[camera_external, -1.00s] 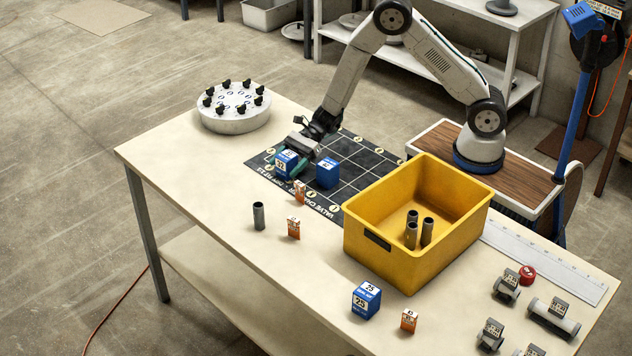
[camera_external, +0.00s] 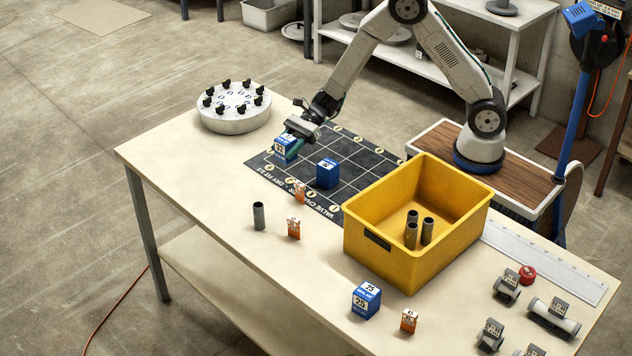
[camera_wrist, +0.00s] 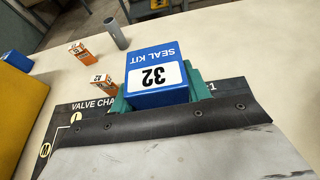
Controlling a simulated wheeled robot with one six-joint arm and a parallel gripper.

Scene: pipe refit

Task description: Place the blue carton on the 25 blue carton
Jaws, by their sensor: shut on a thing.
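My gripper (camera_external: 290,143) is shut on a blue carton (camera_external: 284,144) marked 32, and holds it above the left part of the black grid mat. In the wrist view the blue carton (camera_wrist: 154,72) reads "SEAL KIT 32" and sits between the green fingers. The 25 blue carton (camera_external: 366,300) stands on the bare table at the front, well away from my gripper, with nothing on top. Another blue carton (camera_external: 327,174) stands on the mat; its number is too small to read.
A yellow bin (camera_external: 405,262) holding several grey pipes stands between the mat (camera_external: 352,150) and the 25 carton. Small orange boxes (camera_external: 294,229) and a grey pipe (camera_external: 259,216) stand in front of the mat. A round white fixture (camera_external: 233,110) is at the left.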

